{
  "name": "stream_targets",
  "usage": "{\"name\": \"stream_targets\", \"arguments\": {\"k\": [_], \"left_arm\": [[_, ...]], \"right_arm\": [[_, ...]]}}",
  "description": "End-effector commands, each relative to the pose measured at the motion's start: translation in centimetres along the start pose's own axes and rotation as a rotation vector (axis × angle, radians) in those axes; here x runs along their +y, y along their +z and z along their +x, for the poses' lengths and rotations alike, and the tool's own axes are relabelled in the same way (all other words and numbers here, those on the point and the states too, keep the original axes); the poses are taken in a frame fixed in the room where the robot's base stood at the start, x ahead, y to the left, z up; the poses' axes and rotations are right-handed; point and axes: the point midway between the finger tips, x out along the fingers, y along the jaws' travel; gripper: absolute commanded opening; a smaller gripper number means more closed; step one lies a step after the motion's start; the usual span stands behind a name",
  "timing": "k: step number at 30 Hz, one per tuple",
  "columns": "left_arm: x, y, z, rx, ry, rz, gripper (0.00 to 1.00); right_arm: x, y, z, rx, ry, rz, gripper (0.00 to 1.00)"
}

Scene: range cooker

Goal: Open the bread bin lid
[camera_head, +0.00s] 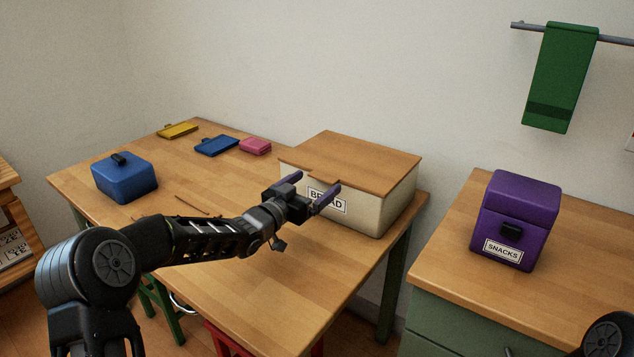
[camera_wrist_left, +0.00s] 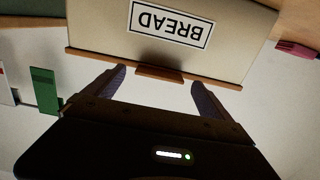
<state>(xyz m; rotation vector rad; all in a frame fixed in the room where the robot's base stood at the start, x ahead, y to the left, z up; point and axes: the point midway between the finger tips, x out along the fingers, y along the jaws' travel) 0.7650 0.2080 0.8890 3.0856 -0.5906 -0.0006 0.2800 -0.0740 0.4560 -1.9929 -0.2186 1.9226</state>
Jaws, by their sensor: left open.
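The bread bin (camera_head: 385,205) is a cream box with a "BREAD" label on its front, at the right end of the wooden table. Its flat wooden lid (camera_head: 365,151) lies shut on top, with a small wooden lip (camera_head: 322,177) at the front edge. My left gripper (camera_head: 318,183) is open and empty in front of the bin, near lid height. In the left wrist view, which is upside down, the bin front (camera_wrist_left: 105,28) and the lip (camera_wrist_left: 160,73) appear between and beyond the two fingers. Contact with the lip is not visible. My right gripper is out of view.
A blue lidded box (camera_head: 125,182) stands at the table's left. Yellow (camera_head: 178,131), blue (camera_head: 216,146) and pink (camera_head: 256,146) items lie at the back. A purple snacks box (camera_head: 518,215) stands on the right counter. The wall is behind the bin; the table front is clear.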

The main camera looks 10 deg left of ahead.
Motion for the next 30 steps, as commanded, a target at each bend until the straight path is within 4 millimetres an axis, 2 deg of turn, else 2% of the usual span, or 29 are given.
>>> {"name": "stream_targets", "arguments": {"k": [4,13,30], "left_arm": [[0.0,0.1,1.4,-0.001,0.0,-0.001,0.95],[0.0,0.0,1.7,0.0,0.0,0.0,0.95],[0.0,0.0,1.7,0.0,0.0,0.0,0.49]], "right_arm": [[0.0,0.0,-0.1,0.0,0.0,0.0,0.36],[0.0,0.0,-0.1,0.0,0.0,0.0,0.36],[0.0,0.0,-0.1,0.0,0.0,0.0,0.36]]}}
